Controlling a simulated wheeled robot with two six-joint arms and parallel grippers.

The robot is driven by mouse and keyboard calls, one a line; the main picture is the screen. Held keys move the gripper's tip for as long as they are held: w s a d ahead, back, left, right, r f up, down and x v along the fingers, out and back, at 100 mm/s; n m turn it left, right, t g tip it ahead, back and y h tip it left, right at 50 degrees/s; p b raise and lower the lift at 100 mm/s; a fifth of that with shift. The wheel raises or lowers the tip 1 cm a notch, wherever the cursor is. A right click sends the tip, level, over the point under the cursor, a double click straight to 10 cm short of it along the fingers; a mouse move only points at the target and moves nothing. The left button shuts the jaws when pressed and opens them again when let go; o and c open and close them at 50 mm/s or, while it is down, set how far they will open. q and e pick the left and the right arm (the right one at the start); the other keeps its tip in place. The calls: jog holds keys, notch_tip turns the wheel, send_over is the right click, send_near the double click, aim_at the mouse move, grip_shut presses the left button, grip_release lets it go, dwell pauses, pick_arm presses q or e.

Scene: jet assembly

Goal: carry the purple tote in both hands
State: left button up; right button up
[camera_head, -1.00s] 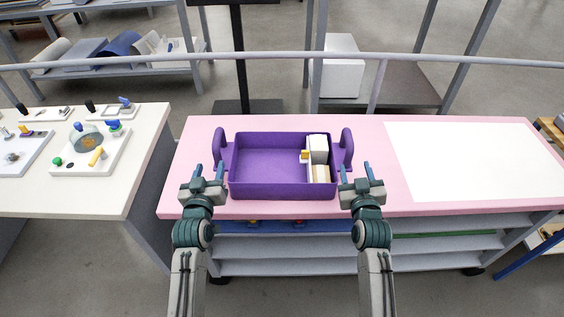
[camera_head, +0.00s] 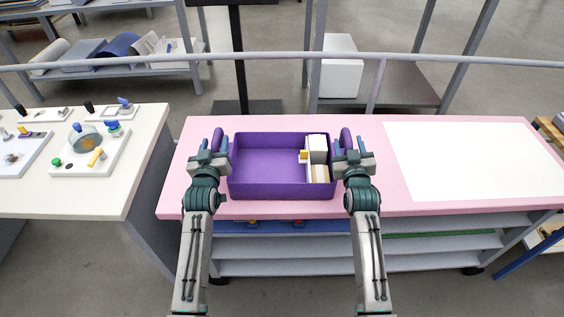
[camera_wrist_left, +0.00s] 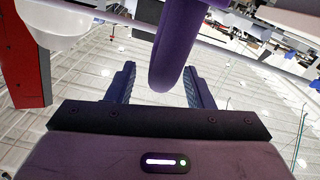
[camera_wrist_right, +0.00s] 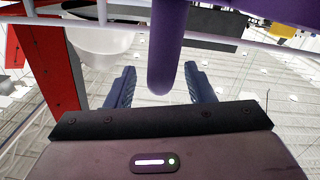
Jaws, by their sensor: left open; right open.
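The purple tote (camera_head: 268,187) sits on the pink table, with white and tan boxes (camera_head: 318,150) and a small yellow piece in its right end. My left gripper (camera_head: 210,143) is open at the tote's left handle (camera_head: 217,137). In the left wrist view that handle (camera_wrist_left: 170,55) comes down between the two open fingers. My right gripper (camera_head: 350,144) is open at the right handle (camera_head: 346,136). In the right wrist view the handle (camera_wrist_right: 165,50) is between the open fingers. Neither gripper is closed on a handle.
The pink table (camera_head: 300,207) has a white sheet (camera_head: 470,155) on its right part. A white table (camera_head: 110,195) with trays of small parts stands at the left. A grey rail (camera_head: 280,58) runs behind the pink table.

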pick_arm(q)
jog(key=shift+w, duration=1.4)
pick_arm(e)
jog(key=shift+w, duration=1.4)
pick_arm(q)
grip_shut()
pick_arm(e)
grip_shut()
pick_arm(q)
jog(key=shift+r, duration=0.15)
pick_arm(e)
jog(key=shift+r, duration=0.15)
